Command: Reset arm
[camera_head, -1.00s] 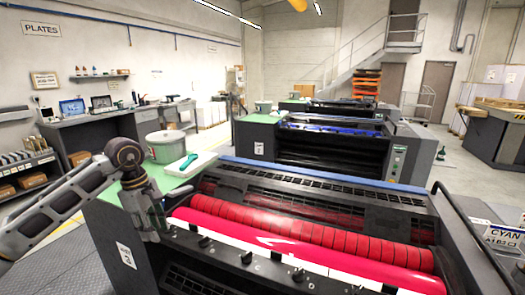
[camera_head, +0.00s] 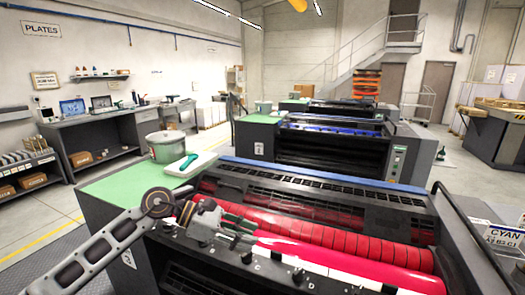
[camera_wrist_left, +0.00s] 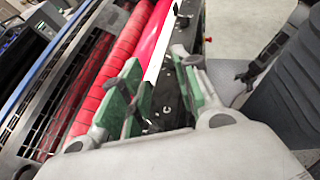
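My left gripper (camera_head: 246,226) is above the front of the nearest press, over the left part of its red ink rollers (camera_head: 330,232). In the left wrist view its two green-padded fingers (camera_wrist_left: 158,92) stand apart with nothing between them. The rollers also show in that view (camera_wrist_left: 112,70), beyond the fingers; whether a finger touches the press I cannot tell. My right gripper is in neither view.
A lidded tub (camera_head: 165,147) and a teal-handled tool (camera_head: 188,162) on a white pad sit on the press's green side top (camera_head: 125,185). A blue bar (camera_head: 320,178) runs along the press's back. More presses stand behind; open floor lies left.

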